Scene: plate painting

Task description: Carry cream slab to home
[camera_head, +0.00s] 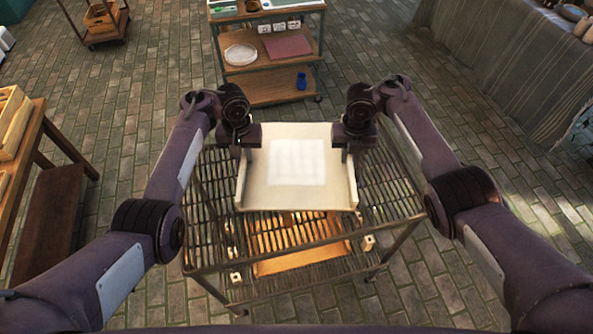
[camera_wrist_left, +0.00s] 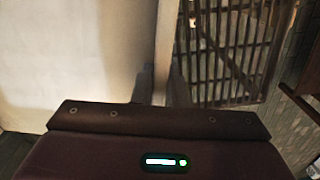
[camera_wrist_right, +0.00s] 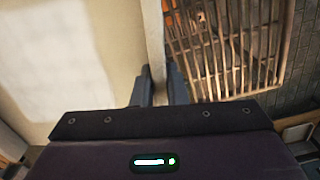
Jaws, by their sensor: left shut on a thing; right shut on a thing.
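The cream slab (camera_head: 258,193) is a wide pale board with raised side edges and a paler square patch in its middle. It is level or nearly so over the middle of a slatted metal rack (camera_head: 208,200); I cannot tell whether it touches it. My left gripper (camera_head: 243,154) is shut on its left edge and my right gripper (camera_head: 346,152) on its right edge. The left wrist view shows the slab (camera_wrist_left: 75,50) with its rim between my fingers (camera_wrist_left: 161,90). The right wrist view shows the slab (camera_wrist_right: 110,45) and its rim between my fingers (camera_wrist_right: 158,85).
An orange-lit board (camera_head: 300,262) lies on the rack's lower level. A wooden cart (camera_head: 270,95) with a plate, a pink slab and a blue cup stands beyond. A wooden table (camera_head: 30,130) is at the left, a cloth-covered table (camera_head: 510,60) at the right. Brick floor lies between.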

